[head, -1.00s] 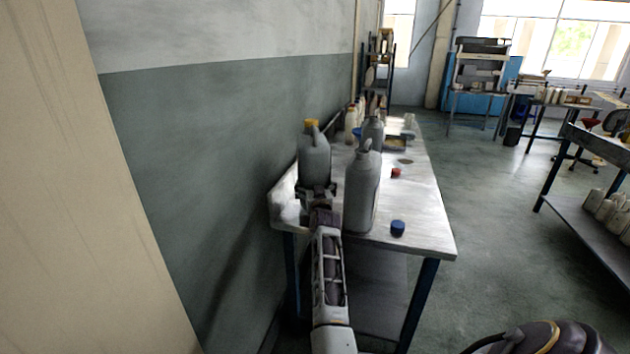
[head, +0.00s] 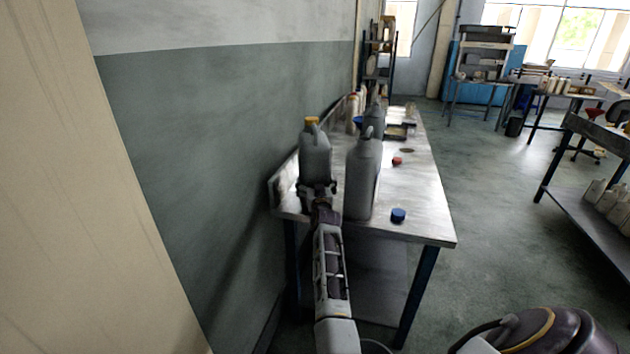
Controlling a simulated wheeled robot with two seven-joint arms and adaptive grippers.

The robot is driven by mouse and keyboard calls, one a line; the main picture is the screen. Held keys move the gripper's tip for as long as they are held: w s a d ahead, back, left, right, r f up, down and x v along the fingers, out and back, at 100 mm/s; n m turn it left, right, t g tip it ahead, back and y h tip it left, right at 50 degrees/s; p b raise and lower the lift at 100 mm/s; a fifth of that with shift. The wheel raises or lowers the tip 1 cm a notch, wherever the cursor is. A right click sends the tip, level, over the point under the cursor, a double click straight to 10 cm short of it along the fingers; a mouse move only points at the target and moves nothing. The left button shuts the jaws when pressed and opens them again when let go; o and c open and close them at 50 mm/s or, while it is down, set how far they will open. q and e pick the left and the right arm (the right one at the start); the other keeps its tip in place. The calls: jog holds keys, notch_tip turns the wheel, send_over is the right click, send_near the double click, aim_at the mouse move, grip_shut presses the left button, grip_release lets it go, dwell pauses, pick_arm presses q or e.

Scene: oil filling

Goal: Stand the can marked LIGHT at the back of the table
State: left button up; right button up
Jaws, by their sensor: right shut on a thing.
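A grey can with a yellow cap (head: 315,152) is held upright over the table's left part, close to the wall. My right gripper (head: 318,187) is shut on its lower part from the near side. I cannot tell whether the can's base touches the table (head: 420,225). A second grey can (head: 361,185), with no cap visible, stands near the front edge, just right of the held can. A third grey can (head: 375,118) stands farther back. No marking is readable on any can. My left gripper is out of view.
A blue cap (head: 398,215) lies near the front edge and a red cap (head: 397,161) farther back. Pale bottles (head: 352,110) and a dark tray (head: 397,132) occupy the back. The wall (head: 220,150) borders the table's left. The right strip of tabletop is mostly clear.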

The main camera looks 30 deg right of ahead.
jog(key=shift+r, duration=0.1)
jog(key=o, duration=1.6)
jog(key=shift+f, duration=0.5)
jog(key=shift+o, duration=0.6)
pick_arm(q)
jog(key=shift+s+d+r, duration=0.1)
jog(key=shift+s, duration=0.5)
pick_arm(e)
jog(key=shift+s+a+r, duration=0.1)
jog(key=shift+r, duration=0.05)
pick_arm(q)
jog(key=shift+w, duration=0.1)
